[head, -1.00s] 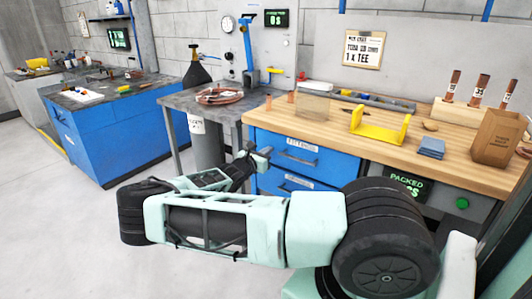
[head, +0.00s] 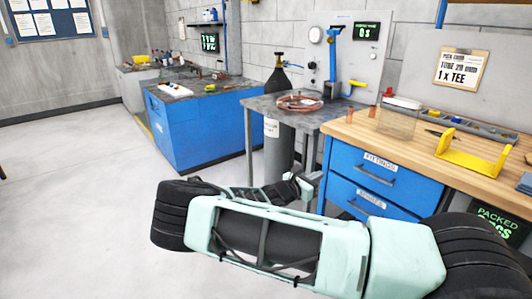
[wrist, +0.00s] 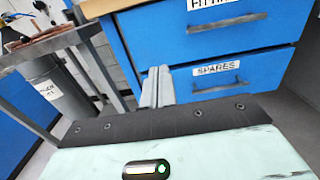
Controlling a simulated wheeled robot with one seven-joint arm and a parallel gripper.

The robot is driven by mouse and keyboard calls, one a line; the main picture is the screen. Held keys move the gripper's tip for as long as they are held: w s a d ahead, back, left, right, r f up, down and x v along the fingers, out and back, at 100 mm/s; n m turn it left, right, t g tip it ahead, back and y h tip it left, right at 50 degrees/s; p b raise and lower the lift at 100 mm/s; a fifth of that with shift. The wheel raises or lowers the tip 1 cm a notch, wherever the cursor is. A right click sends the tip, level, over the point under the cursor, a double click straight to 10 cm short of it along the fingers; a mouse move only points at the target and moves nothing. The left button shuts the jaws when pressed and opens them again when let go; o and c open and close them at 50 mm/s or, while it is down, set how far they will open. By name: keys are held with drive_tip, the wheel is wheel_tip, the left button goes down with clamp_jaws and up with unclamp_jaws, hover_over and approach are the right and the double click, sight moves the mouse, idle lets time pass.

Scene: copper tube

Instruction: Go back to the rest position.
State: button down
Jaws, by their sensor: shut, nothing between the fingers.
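My gripper (head: 307,184) is at the end of my folded arm, in front of the blue drawer cabinet in the head view. In the wrist view, its two grey fingers (wrist: 157,88) are together with nothing between them. They point toward the cabinet's lower drawer, labelled SPARES (wrist: 217,69). The gripper appears apart from the drawer fronts. Most of the gripper body is small or hidden behind my forearm in the head view.
The wooden workbench (head: 400,138) with a yellow stand (head: 474,152) is at right. A grey table (head: 262,105) holds a copper coil (head: 300,103); a dark gas cylinder (head: 277,80) stands by it. A blue cabinet bench (head: 205,125) is farther left. The floor (head: 75,200) at left is clear.

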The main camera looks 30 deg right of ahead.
drive_tip(key=s+a+f+m+g+y+p, duration=0.2)
drive_tip(key=s+a+m+g+y, duration=0.1)
drive_tip(key=s+a+m+y, duration=0.4)
drive_tip(key=s+a+r+m+y+p, duration=0.1)
drive_tip(key=s+a+r+y, duration=0.15)
drive_tip(key=a, duration=0.55)
drive_tip(key=s+a+r+m+y+p, duration=0.1)
drive_tip(key=s+a+y+p, duration=0.15)
drive_tip(key=a, duration=0.65)
drive_tip(key=s+a+r+m+t+y+p, duration=0.1)
drive_tip(key=s+a+r+y, duration=0.5)
drive_tip(key=s+a+r, duration=1.1)
wheel_tip(320, 180, up, 4)
drive_tip(key=shift+s+a+r+m+t+y+p, duration=0.15)
drive_tip(key=shift+s+a+m+t+y+p, duration=0.2)
drive_tip(key=shift+a+m+p, duration=0.5)
drive_tip(key=shift+d+n, duration=0.25)
